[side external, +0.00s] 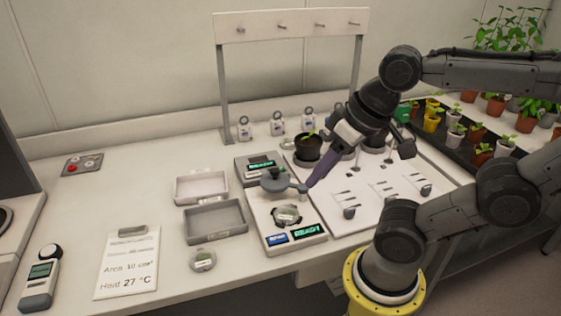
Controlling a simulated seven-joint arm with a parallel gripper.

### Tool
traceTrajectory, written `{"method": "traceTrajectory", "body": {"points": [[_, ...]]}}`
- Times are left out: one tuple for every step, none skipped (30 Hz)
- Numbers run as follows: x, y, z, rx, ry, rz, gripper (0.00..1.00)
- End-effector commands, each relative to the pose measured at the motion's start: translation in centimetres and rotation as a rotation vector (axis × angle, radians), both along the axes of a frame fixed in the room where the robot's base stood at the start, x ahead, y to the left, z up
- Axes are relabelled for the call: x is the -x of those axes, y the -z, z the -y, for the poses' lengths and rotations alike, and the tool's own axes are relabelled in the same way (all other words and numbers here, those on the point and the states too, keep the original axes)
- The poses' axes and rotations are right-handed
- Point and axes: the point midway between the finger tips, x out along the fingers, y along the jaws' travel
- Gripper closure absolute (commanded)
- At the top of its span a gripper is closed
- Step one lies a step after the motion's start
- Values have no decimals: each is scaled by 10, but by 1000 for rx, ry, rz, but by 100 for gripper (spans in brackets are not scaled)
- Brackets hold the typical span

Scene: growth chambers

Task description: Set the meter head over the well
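The white meter (262,228) stands on the bench with a lit READY display on its front. Its round well (286,215) is uncovered in its middle. The grey disc-shaped meter head (272,181) is above the back of the meter, behind the well, with a short arm running right to a small post. My gripper (309,184) reaches down from the upper right, its purple fingertip end close to the right end of that arm. I cannot tell whether it touches the arm, or whether the fingers are open or shut.
A second device (246,176) with a READY display stands behind. Two trays (216,232) lie left of the meter, with a small round dish (203,260) in front. A white board (377,221) with small tools and a dark pot (307,147) are at right.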

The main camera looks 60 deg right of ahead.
Motion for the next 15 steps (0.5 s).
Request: {"method": "traceTrajectory", "body": {"points": [[-7, -11, -1, -35, 57, -20, 72], [-11, -17, -1, -57, 98, -36, 77], [-17, -24, 0, -86, 155, -59, 85], [-22, -30, 2, -106, 199, -76, 90], [-27, -34, 3, -126, 241, -94, 95], [-34, -40, 6, -151, 297, -118, 100], [-40, -44, 8, -168, 339, -136, 100], [-46, -48, 11, -185, 380, -153, 100], [-54, -52, 15, -209, 435, -177, 100], [-60, -55, 18, -225, 476, -196, 100], [-67, -57, 22, -241, 518, -212, 100], [-75, -60, 28, -261, 572, -236, 100], [-82, -62, 33, -276, 611, -252, 100], [-88, -63, 38, -291, 647, -270, 100], [-96, -65, 45, -310, 699, -292, 100]]}}
